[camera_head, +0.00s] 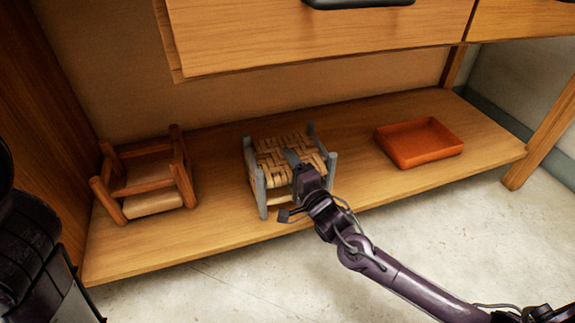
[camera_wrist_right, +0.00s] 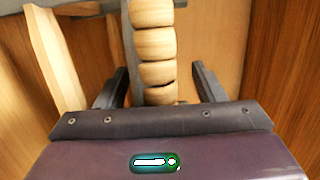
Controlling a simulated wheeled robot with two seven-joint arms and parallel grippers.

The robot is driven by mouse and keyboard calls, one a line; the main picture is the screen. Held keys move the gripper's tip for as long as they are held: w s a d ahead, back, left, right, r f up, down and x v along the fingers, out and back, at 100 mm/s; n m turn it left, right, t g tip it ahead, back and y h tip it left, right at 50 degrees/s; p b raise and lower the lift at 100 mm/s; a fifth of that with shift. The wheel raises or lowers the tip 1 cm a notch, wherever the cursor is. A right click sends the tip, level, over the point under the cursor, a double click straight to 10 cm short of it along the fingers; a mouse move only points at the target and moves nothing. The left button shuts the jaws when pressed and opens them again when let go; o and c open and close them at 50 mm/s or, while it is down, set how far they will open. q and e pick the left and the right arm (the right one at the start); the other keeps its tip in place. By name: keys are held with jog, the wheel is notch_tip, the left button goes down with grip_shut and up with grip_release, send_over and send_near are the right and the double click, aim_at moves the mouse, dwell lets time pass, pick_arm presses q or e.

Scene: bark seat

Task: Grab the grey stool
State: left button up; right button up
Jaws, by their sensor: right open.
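The grey stool (camera_head: 257,183) stands on the low wooden shelf, with grey posts and a woven tan seat (camera_head: 272,147). My right gripper (camera_head: 293,170) is at the stool's near right side and hides part of its seat and frame. In the right wrist view the fingers of my right gripper (camera_wrist_right: 160,82) are apart, with the woven seat strands (camera_wrist_right: 155,45) and a grey bar of the stool showing between and beyond them. I cannot tell whether the fingers touch the stool. My left gripper is not in view.
A brown wooden stool (camera_head: 150,177) stands to the left on the shelf (camera_head: 225,223). An orange tray (camera_head: 418,143) lies to the right. A drawer front (camera_head: 320,35) with a dark handle overhangs the shelf. Bare shelf lies between these things.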

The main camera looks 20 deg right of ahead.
jog(key=c, duration=1.2)
jog(key=shift+r, duration=0.1)
jog(key=shift+c, duration=0.8)
jog(key=shift+r, duration=0.1)
